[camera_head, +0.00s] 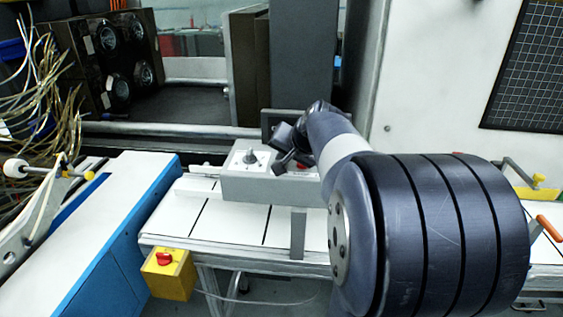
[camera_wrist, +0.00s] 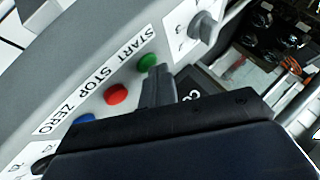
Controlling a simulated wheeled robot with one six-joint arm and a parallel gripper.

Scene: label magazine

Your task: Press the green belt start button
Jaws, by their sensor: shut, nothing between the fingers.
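The green button (camera_wrist: 148,60) sits on a grey control panel (camera_wrist: 75,62) beside the printed word START. My gripper (camera_wrist: 158,72) is shut and empty, with its tip right beside the green button in the wrist view; I cannot tell whether they touch. In the head view the grey control box (camera_head: 262,187) stands on the white belt (camera_head: 232,222). My gripper (camera_head: 284,140) is over its right part there, and the green button is hidden.
The red STOP button (camera_wrist: 118,94) and the partly covered blue ZERO button (camera_wrist: 83,119) are close by in the same row. A grey knob (camera_wrist: 204,29) stands beyond the green button.

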